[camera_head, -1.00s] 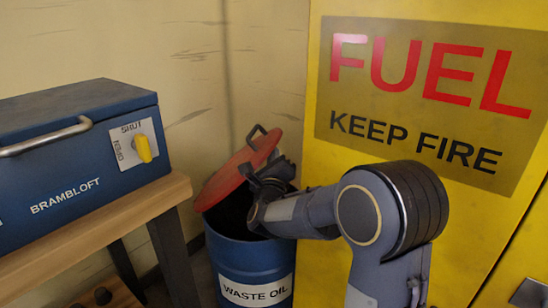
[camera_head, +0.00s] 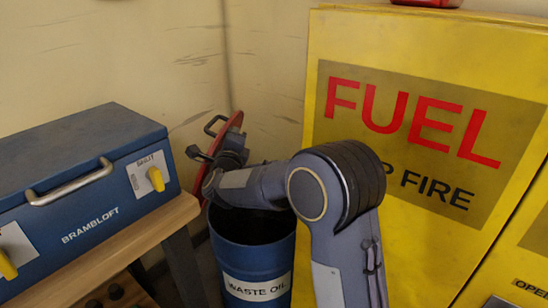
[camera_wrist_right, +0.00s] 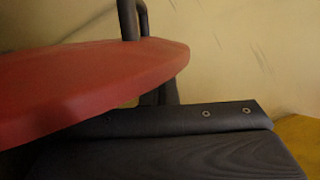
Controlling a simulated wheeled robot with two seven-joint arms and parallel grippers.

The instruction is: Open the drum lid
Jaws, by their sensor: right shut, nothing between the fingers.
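The blue waste oil drum (camera_head: 252,262) stands between the bench and the yellow cabinet, its dark mouth showing. Its red lid (camera_head: 228,131) is tilted up steeply at the back left of the drum, with a dark handle on its outer face. My right gripper (camera_head: 198,158) is at the lid, shut, with nothing visible between its fingers; my wrist hides part of the lid. In the right wrist view the red lid (camera_wrist_right: 90,80) fills the left side, close to the dark gripper, with its handle post above. I cannot tell whether they touch. My left gripper is not in view.
A yellow fuel cabinet (camera_head: 330,70) stands close on the right, beside my right arm. A blue Brambloft box (camera_head: 60,160) with yellow switches sits on a wooden bench (camera_head: 140,245) at left. A wall (camera_head: 110,50) is behind the drum.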

